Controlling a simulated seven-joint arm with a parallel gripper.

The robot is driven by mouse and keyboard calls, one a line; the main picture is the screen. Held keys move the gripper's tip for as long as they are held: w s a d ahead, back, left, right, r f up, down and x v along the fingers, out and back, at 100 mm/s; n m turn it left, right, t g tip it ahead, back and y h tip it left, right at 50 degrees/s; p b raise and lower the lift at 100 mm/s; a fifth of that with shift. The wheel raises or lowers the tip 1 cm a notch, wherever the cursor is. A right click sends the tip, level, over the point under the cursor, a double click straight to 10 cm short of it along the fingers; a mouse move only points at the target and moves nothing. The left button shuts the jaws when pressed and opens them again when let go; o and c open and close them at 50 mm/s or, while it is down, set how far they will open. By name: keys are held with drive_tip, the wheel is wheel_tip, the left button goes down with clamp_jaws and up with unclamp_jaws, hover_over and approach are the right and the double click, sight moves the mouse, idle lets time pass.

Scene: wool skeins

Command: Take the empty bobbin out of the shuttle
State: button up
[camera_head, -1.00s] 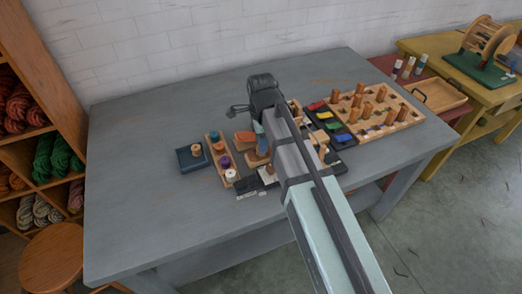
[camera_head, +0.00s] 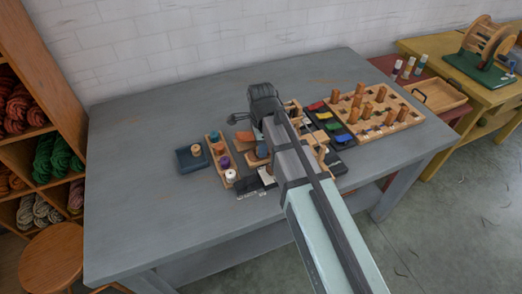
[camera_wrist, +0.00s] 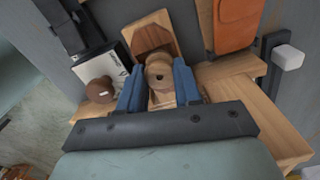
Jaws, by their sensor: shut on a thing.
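My gripper (camera_wrist: 159,86) is shut on a pale wooden bobbin (camera_wrist: 159,71) in the wrist view, with one blue finger on each side of it. The bobbin is bare, with a dark hole in its end. The shuttle (camera_wrist: 146,22) appears to be the wooden piece with a dark hollow just beyond and under the bobbin. I cannot tell whether the bobbin is still seated in the hollow or raised clear. In the head view my arm hides the fingers and the held bobbin.
A small blue tray (camera_head: 183,167) with a wooden spool stands left of a rack (camera_head: 228,182) of colored spools. An orange-brown piece (camera_wrist: 237,22) lies at the right in the wrist view. A pegboard (camera_head: 408,119) is at the right. The table's left side is clear.

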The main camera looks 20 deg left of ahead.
wheel_tip(320, 180, up, 15)
idle(1.4)
